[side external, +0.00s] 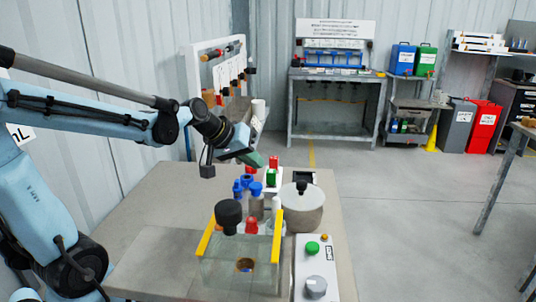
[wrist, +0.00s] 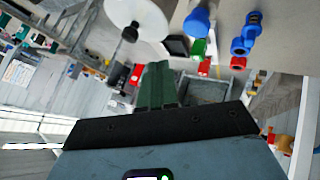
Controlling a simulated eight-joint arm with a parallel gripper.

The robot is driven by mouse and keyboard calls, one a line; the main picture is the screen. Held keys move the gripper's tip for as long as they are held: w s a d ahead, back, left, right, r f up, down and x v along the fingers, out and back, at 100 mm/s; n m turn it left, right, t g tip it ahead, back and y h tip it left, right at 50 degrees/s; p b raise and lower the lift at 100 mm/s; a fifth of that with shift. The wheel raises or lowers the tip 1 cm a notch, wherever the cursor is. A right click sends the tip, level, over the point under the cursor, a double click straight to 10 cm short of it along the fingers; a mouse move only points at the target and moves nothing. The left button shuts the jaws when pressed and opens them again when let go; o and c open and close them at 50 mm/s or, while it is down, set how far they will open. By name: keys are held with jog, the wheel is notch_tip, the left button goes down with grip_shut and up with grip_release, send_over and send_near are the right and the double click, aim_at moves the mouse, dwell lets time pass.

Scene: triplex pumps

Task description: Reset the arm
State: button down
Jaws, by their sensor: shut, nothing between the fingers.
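My gripper (side external: 254,159) is at the end of my blue arm, above the far part of the workbench (side external: 140,265). Its green fingers (wrist: 157,86) are shut together with nothing between them. In the side view the fingers are apart from the red-topped and green-topped parts below them. The wrist view shows a white round lid (wrist: 138,18), blue fittings (wrist: 245,33), a green cap (wrist: 198,49) and a red cap (wrist: 204,67) beyond the fingers.
On the bench stand a clear box with yellow edges (side external: 206,236), a round pot (side external: 303,212), blue-topped parts (side external: 243,184) and a control box with a green button (side external: 312,248). A tool board (side external: 194,100) stands behind. Open floor (side external: 420,215) lies to the right.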

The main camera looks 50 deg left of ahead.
jog(key=s+d+f+m+g, duration=0.1)
jog(key=s+d+f+m, duration=0.2)
jog(key=s+d+m, duration=0.4)
jog(key=s+d, duration=0.3)
jog(key=shift+s+d+g+y, duration=0.2)
jog(key=shift+s+g+y, duration=0.1)
jog(key=shift+s+g, duration=0.1)
